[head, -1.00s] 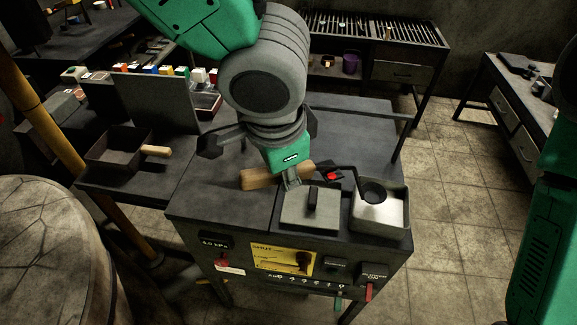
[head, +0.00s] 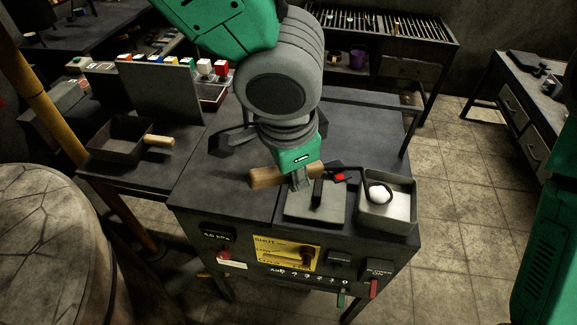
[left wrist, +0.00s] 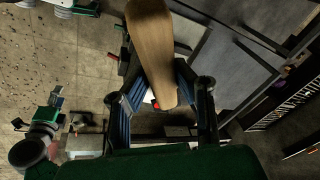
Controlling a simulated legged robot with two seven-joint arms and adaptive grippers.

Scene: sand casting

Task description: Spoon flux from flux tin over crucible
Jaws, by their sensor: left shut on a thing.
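My left gripper (head: 300,182) is shut on the wooden handle (head: 268,177) of a spoon, seen also in the left wrist view (left wrist: 152,50). The spoon's dark round bowl (head: 368,190) is over or in an open square grey tin (head: 402,221) of white material. White shows inside the bowl's rim; I cannot tell its exact height. A grey square lid (head: 328,214) with a black upright handle lies left of the tin. No crucible can be made out for sure. My right arm shows at the right edge, its gripper out of frame.
The bench (head: 220,190) is clear at left and behind the lid. A dark open box (head: 118,149) with a wooden handle sits on a side shelf. A yellow panel (head: 286,255) with knobs is on the bench front. A grated table (head: 385,28) stands behind.

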